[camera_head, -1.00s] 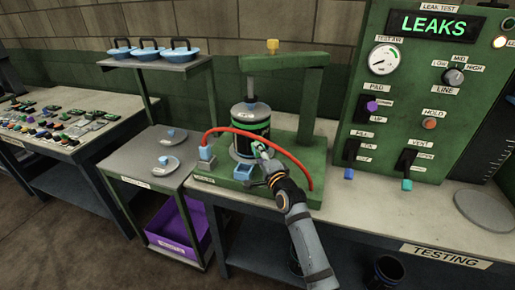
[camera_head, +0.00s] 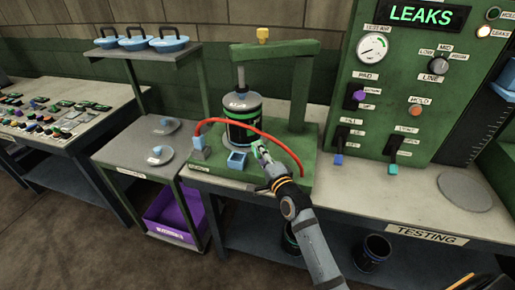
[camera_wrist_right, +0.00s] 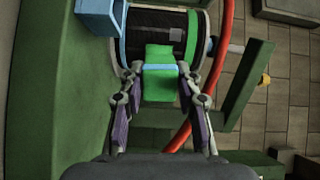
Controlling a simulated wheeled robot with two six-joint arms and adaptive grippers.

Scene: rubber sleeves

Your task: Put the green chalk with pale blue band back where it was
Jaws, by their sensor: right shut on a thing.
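The green chalk with pale blue band (camera_wrist_right: 160,85) is between the fingers of my right gripper (camera_wrist_right: 160,88), which is shut on it. In the head view my right gripper (camera_head: 262,155) is just in front of the dark canister with a green stripe (camera_head: 238,134), which stands under the green press. In the wrist view the chalk overlaps the canister; I cannot tell whether they touch. An open pale blue holder (camera_head: 237,161) sits on the green base, left of the gripper; it also shows at the wrist view's upper left (camera_wrist_right: 98,8). My left gripper is not in view.
A red hose (camera_head: 289,152) arches around the canister, close to my right gripper. The green press frame (camera_head: 301,95) rises behind. A pale blue block (camera_head: 197,142) stands left of the canister. The leak-test panel (camera_head: 440,100) is at right; the bench before it is mostly clear.

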